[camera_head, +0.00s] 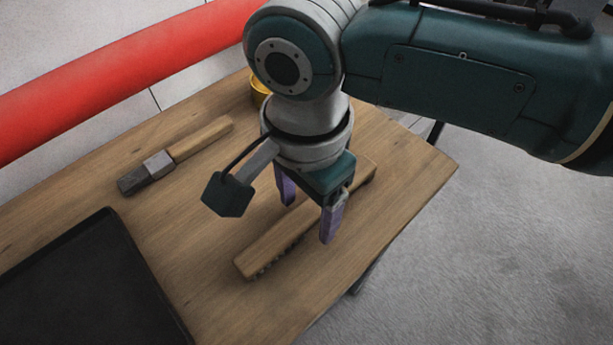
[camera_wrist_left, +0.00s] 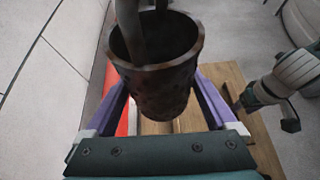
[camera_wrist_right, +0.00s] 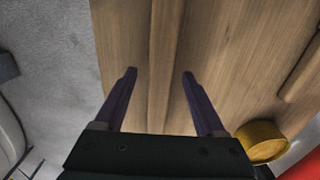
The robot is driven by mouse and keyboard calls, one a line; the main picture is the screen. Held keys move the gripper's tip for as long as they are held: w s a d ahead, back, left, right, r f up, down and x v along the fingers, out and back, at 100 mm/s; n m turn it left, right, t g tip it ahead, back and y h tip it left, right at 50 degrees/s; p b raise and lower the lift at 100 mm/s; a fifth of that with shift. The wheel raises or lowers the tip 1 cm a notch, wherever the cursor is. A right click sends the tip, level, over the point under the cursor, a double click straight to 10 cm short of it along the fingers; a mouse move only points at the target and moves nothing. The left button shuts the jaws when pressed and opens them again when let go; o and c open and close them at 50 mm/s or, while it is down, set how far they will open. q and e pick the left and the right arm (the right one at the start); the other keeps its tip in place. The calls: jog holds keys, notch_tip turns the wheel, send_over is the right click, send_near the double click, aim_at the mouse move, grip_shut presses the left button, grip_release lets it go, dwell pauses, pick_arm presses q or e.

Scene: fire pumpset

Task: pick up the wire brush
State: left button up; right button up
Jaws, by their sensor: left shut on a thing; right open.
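The wire brush (camera_head: 262,254), a long wooden bar with dark bristles underneath, lies on the wooden table. My right gripper (camera_head: 306,222) points down over it, open, with one purple finger on each side. In the right wrist view the brush's wooden back (camera_wrist_right: 165,40) runs between the open fingers (camera_wrist_right: 159,74); I cannot tell if they touch it. My left gripper (camera_wrist_left: 158,92) shows only in the left wrist view, shut on a rusty, dark cylindrical cup (camera_wrist_left: 162,82) with something grey standing in its mouth.
A flat brush or scraper (camera_head: 170,158) with a wooden handle lies on the table (camera_head: 200,235) further back. A black tray (camera_head: 80,285) is at the front left. A yellow round object (camera_wrist_right: 262,142) stands near the right gripper. A red pipe (camera_head: 120,70) runs behind the table.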

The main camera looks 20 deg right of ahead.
jog(key=shift+c, duration=0.3)
grip_shut()
dwell(0.5)
